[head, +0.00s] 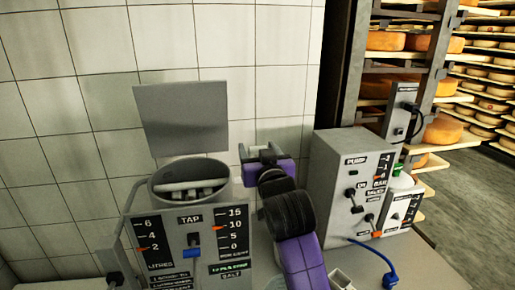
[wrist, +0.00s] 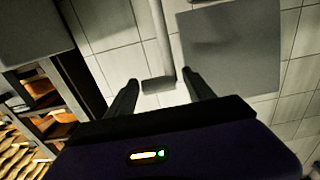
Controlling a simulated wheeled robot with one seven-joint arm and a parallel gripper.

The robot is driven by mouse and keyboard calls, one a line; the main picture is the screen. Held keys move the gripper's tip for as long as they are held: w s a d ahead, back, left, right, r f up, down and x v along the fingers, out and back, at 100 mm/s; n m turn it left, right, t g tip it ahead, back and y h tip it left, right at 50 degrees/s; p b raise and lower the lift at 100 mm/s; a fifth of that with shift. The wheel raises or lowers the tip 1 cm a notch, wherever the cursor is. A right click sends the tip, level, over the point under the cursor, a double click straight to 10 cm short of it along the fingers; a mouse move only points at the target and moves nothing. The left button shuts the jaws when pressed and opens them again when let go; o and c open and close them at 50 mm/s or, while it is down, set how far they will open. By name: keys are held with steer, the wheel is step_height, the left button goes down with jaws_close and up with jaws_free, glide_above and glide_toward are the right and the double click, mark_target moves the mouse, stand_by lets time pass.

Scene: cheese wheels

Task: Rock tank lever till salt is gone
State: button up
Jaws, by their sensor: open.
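The grey steel tank (head: 158,201) stands at lower centre-left in the head view, with pale bars across its open top. Its front panel (head: 192,222) has a litres scale, a tap with a blue handle, a second scale and a green display marked salt. My gripper (head: 264,153) is raised at the tank's right. In the wrist view my gripper (wrist: 160,77) is open, its dark fingers on either side of a grey bar's blocky end (wrist: 157,85), possibly the lever. Contact cannot be told.
A grey pump box (head: 335,165) with switches and a blue-plugged cable stands right of my arm. A flat grey plate (head: 182,117) is behind the tank against the tiled wall. Cheese shelves (head: 430,45) fill the right. A bent pipe (head: 121,222) rises at the tank's left.

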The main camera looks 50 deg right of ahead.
steer(key=shift+d, duration=0.1)
jaws_close()
stand_by(0.4)
